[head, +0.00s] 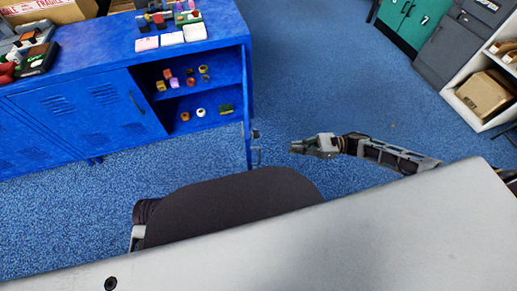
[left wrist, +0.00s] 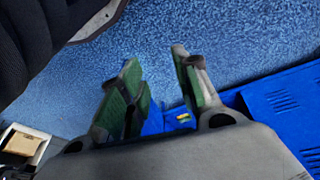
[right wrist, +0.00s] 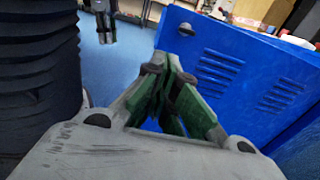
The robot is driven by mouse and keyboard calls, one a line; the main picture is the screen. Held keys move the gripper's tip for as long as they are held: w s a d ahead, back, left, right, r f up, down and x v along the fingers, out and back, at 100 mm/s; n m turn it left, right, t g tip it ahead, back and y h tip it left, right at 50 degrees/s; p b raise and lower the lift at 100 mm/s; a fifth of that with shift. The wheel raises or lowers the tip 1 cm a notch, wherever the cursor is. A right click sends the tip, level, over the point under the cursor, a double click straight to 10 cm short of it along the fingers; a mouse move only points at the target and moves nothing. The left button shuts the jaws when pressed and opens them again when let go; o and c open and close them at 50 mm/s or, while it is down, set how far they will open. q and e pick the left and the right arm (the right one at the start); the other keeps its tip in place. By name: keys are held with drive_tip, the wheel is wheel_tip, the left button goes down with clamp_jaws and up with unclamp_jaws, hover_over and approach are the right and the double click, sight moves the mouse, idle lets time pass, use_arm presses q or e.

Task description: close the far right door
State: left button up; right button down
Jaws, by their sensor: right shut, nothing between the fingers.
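The far right door (head: 247,128) of the blue cabinet (head: 215,42) stands open and shows nearly edge-on in the head view. Its vented blue face (right wrist: 235,80) fills the right of the right wrist view. My right gripper (head: 297,147) is shut and empty, to the right of the door in the head view. In the right wrist view its closed green-padded fingers (right wrist: 165,75) overlap the door's near edge; whether they touch it I cannot tell. My left gripper (left wrist: 155,65) has its fingers apart, with blue floor between them, and is outside the head view.
The open compartment (head: 172,106) holds several small items on shelves. The other cabinet door (head: 95,112) is closed. Blue floor is clear beyond my right arm.

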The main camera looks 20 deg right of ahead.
sight(258, 149)
drive_tip(key=shift+a, duration=0.1)
